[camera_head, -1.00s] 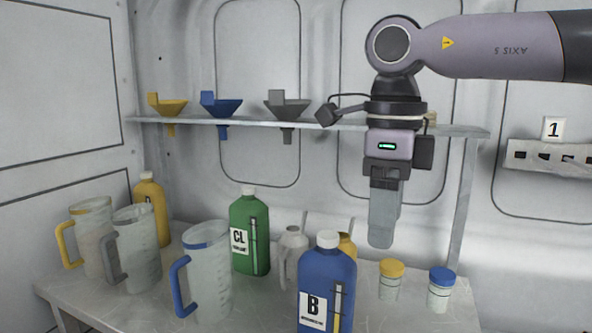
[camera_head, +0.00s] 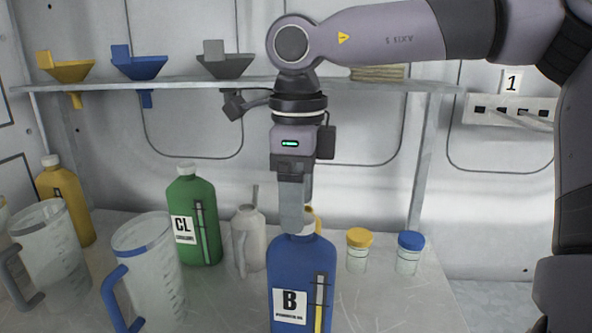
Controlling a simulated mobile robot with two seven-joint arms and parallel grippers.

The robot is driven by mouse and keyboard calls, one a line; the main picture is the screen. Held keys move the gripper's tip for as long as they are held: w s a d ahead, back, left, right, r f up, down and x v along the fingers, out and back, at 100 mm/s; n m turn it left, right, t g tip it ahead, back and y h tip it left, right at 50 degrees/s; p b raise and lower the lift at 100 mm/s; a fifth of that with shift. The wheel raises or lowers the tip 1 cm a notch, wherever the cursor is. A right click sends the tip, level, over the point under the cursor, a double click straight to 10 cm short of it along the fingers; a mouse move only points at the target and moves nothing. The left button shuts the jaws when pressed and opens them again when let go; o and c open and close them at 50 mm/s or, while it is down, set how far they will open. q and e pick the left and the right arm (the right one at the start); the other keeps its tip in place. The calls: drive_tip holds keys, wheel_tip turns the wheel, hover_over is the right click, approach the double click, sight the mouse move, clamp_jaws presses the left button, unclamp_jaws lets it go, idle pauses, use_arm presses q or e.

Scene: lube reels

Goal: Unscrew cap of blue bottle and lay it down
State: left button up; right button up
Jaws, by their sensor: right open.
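The blue bottle (camera_head: 301,262) stands upright on the table at the front middle, with a white label marked B. The jaws are open. I cannot tell whether the fingers touch the cap. My left gripper is not in view.
A green bottle (camera_head: 195,222), a light oil can (camera_head: 248,240) and jugs such as the blue-handled one (camera_head: 150,280) stand left. Yellow-lidded (camera_head: 358,252) and blue-lidded (camera_head: 409,255) jars stand right. A shelf (camera_head: 190,82) with funnels runs behind. The table's front right is clear.

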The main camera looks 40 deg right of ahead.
drive_tip(key=shift+f, duration=0.8)
drive_tip(key=c, duration=1.1)
drive_tip(key=shift+r+n+p, duration=0.1)
drive_tip(key=shift+n+p, duration=0.35)
drive_tip(key=shift+n, duration=0.75)
drive_tip(key=shift+s+a+n, duration=0.1)
drive_tip(key=shift+n, duration=1.3)
drive_tip(key=n+p, duration=0.1)
drive_tip(key=n, duration=0.1)
drive_tip(key=shift+s+n, duration=0.1)
drive_tip(key=shift+n, duration=0.3)
drive_tip(key=shift+n+p, duration=0.35)
drive_tip(key=shift+n, duration=0.85)
